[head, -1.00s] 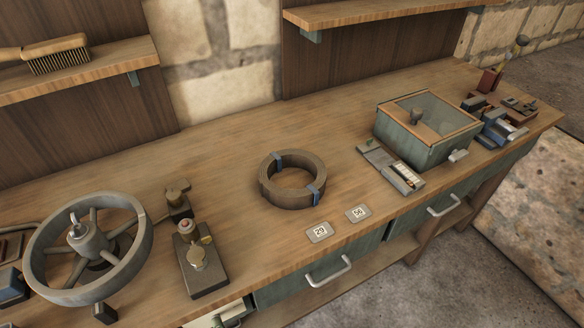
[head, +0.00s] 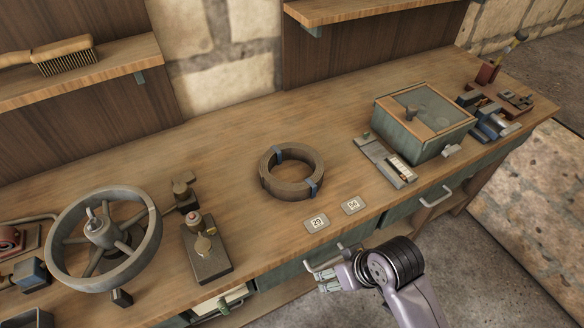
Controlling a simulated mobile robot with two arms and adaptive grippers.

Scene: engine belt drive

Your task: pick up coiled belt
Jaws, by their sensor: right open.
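The coiled belt (head: 291,188) lies flat on the workbench (head: 350,125) near its middle. It is a brown-grey ring with blue ties at its back and front right. My right gripper (head: 324,278) is in front of the bench's front edge, below and a little right of the coil. It is open, empty and apart from the belt. Its fingers point left, close to a drawer handle. My left gripper is not in view.
A large spoked wheel (head: 148,240) and a small metal fixture (head: 208,262) stand left of the coil. Two number tags (head: 317,222) lie before it. A green glass-topped box (head: 440,143) stands right. Shelves hang above; bench behind the coil is clear.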

